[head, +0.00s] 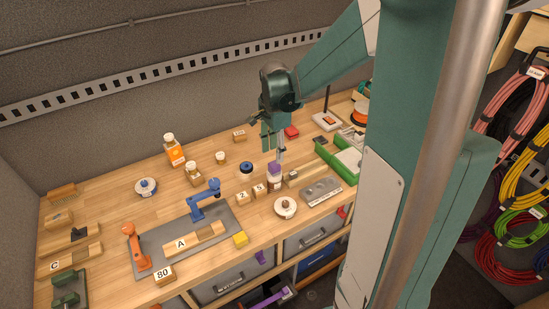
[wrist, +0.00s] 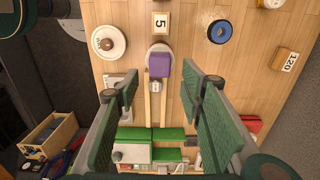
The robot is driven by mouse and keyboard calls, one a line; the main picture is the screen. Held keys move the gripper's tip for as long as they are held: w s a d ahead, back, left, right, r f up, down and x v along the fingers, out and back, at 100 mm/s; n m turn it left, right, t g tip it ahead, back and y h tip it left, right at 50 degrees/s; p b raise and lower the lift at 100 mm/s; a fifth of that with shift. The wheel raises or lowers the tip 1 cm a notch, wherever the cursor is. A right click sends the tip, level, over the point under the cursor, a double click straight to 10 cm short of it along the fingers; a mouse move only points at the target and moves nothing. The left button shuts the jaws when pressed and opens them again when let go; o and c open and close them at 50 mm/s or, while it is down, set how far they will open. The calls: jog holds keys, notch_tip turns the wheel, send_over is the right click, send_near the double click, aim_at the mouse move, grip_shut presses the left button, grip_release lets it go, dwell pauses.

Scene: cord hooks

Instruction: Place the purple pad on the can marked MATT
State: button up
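The purple pad (head: 274,169) sits on top of a small can (head: 275,184) with a pale label, near the middle of the bench; the lettering is too small to read. In the wrist view the pad (wrist: 159,67) covers part of the can's round pale top (wrist: 158,48) and lies toward its lower side. My gripper (head: 274,148) is above and behind the pad in the head view, fingers pointing down. In the wrist view my gripper (wrist: 160,76) is open, its two green fingers wide apart on either side below the pad, with nothing held between them.
A white spool (head: 285,206) and number blocks (head: 242,196) stand close by the can. A blue ring (head: 246,168) lies behind left. An orange-labelled bottle (head: 174,151) stands at back left.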

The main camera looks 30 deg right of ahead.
aim_at(274, 165)
notch_tip(274, 165, up, 5)
jog(key=shift+f, duration=0.1)
dwell(0.3)
jog(key=shift+a, duration=0.1)
dwell(0.5)
jog(key=s+a+r+n+t, duration=0.3)
jog(key=s+a+r+n, duration=0.1)
jog(key=s+a+n, duration=0.4)
jog(key=s+a+r+n+t, duration=0.4)
jog(key=s+a+n, duration=0.5)
jog(key=s, duration=0.3)
jog(key=shift+r+n, duration=0.35)
jog(key=shift+n, duration=0.15)
jog(key=shift+s, duration=0.1)
notch_tip(274, 165, down, 11)
jog(key=b, duration=1.1)
